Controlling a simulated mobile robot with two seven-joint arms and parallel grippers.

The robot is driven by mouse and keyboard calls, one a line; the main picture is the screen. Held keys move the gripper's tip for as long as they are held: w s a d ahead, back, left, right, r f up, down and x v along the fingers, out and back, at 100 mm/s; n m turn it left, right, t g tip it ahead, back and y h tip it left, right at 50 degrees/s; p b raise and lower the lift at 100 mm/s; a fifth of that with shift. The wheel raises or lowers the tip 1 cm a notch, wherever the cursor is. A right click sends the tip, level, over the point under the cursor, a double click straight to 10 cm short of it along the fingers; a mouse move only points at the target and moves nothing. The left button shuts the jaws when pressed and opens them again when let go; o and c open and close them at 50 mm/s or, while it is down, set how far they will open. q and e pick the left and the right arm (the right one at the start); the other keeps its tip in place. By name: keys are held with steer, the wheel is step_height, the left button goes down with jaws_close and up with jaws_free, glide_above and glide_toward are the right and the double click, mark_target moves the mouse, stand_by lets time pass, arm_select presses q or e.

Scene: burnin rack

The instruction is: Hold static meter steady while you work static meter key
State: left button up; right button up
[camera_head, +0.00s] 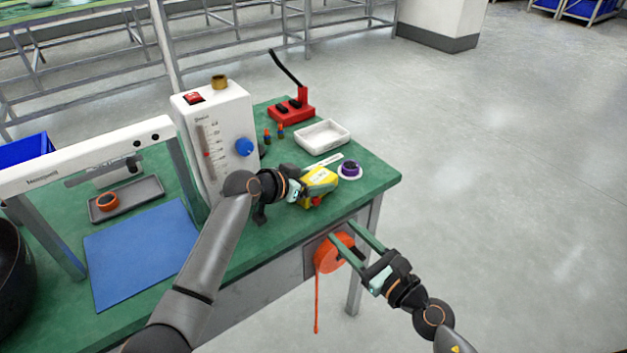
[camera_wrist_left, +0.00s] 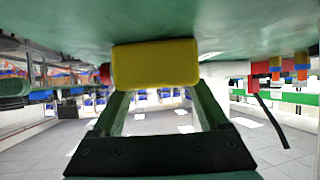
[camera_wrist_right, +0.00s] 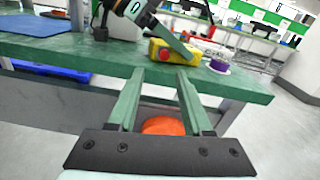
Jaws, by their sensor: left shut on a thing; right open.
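The static meter is a small yellow block (camera_head: 321,178) with a white label, near the green table's front edge. A red round part (camera_head: 316,201), perhaps its key, shows on its near side and also in the right wrist view (camera_wrist_right: 164,54). My left gripper (camera_head: 304,188) is shut on the meter, which fills the space at its fingertips in the left wrist view (camera_wrist_left: 155,63). My right gripper (camera_head: 342,236) is open and empty, just off the table's front edge, apart from the meter. Its two green fingers (camera_wrist_right: 158,80) point toward the table.
An orange reel (camera_head: 331,254) with a hanging strap is on the table's front, close behind my right fingers. A white flow-gauge box (camera_head: 215,125) stands left.

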jaws_close()
stand_by(0.4)
stand_by(1.4)
